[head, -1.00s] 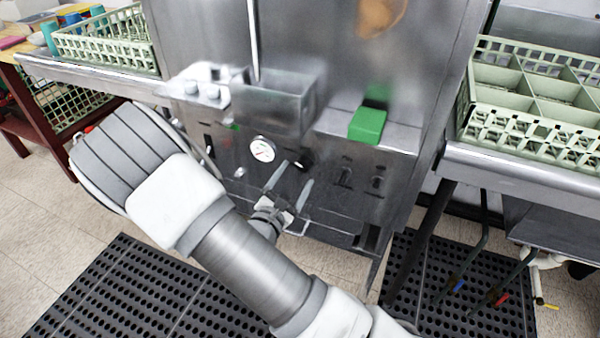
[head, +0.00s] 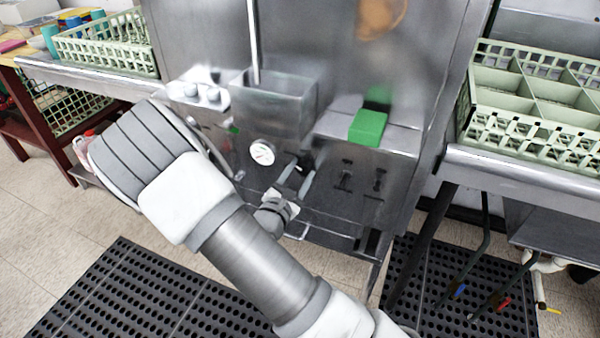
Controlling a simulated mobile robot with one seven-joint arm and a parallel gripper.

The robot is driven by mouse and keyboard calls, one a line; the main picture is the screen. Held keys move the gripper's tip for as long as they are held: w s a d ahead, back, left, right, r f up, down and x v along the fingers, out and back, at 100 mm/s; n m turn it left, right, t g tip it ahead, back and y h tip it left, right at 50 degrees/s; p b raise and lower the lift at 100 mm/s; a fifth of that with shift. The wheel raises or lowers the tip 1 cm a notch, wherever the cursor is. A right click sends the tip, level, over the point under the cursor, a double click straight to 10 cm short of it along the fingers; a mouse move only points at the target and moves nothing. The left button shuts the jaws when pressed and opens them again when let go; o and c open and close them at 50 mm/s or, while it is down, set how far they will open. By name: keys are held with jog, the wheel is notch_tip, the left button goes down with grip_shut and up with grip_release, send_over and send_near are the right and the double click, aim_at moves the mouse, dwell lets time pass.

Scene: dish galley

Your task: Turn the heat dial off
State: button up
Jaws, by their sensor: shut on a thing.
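The heat dial (head: 305,159) is a small dark knob on the grey steel front of the machine, just right of a round white gauge (head: 262,152). My gripper (head: 300,171) reaches up to it from below and is shut on it, one finger on each side. The fingers and hand hide part of the knob, and its pointer or marking cannot be made out.
A green block (head: 367,126) sits on the ledge to the right, above two dark switches. A steel box (head: 275,104) juts out above the gauge. Pale green racks (head: 530,130) stand on the right counter. Black perforated mats (head: 150,300) cover the floor.

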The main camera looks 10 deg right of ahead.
grip_shut()
jog(key=shift+n+p, duration=0.3)
jog(key=shift+p, duration=0.15)
jog(key=n+p, duration=0.1)
jog(key=p, duration=0.1)
jog(key=n+p, duration=0.2)
jog(key=shift+s+r+n, duration=0.1)
jog(key=shift+r+n, duration=0.1)
jog(key=shift+n, duration=0.1)
jog(key=n+p, duration=0.3)
jog(key=shift+n+p, duration=0.3)
jog(key=shift+p, duration=0.05)
jog(key=n+p, duration=0.3)
jog(key=shift+n, duration=0.4)
jog(key=n+p, duration=0.3)
jog(key=n, duration=0.3)
jog(key=shift+d+f+p, duration=0.1)
jog(key=shift+p, duration=0.3)
jog(key=n+p, duration=0.2)
jog(key=n, duration=0.4)
jog(key=shift+f+n, duration=0.1)
jog(key=shift+n, duration=0.2)
